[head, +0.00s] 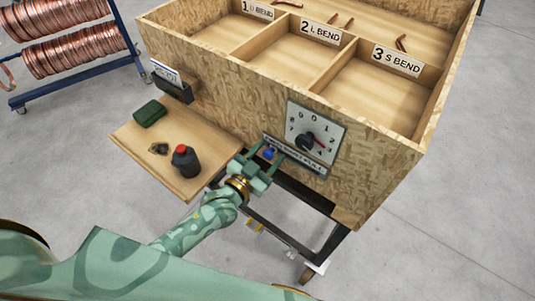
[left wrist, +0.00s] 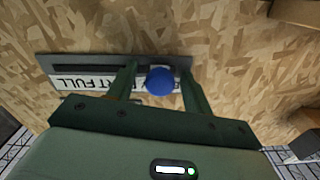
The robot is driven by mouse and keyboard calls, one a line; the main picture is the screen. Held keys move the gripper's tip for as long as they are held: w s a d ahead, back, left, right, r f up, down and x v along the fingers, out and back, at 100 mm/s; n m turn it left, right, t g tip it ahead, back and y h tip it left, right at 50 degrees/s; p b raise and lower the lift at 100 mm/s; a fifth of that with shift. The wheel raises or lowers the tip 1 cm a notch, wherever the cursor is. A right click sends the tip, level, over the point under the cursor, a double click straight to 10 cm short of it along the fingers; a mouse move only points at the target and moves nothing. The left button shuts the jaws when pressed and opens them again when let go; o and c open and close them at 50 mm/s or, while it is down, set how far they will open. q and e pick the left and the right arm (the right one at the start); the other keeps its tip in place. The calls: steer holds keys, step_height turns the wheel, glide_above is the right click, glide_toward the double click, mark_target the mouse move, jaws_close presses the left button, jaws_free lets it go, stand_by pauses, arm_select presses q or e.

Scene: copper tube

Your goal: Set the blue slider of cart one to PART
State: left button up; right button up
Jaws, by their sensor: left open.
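The blue slider knob (head: 269,154) sits on a dark slotted plate with a white lettered strip (head: 298,157) on the front of the wooden cart. In the left wrist view the round blue knob (left wrist: 160,81) is between the two green fingers of my left gripper (left wrist: 158,80), near the plate's right end. The strip (left wrist: 85,82) reads upside down there, with "FULL" legible and other letters partly hidden by a finger. My left gripper (head: 263,166) is open around the knob, with a visible gap on at least one side. My right gripper is not in view.
A dial (head: 309,140) with a red-tipped pointer is just above the plate. The cart's bins are above. A copper coil rack (head: 70,50) stands at back left.

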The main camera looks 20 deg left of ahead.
mark_target(294, 158)
arm_select(q)
jaws_close()
steer(key=d, duration=0.2)
steer(key=s+d+p, duration=0.1)
steer(key=s+d, duration=0.1)
steer(key=d, duration=0.1)
steer(key=shift+d+p, duration=0.35)
jaws_free()
steer(key=shift+s+a, duration=0.1)
steer(key=shift+s, duration=0.05)
steer(key=v, duration=1.6)
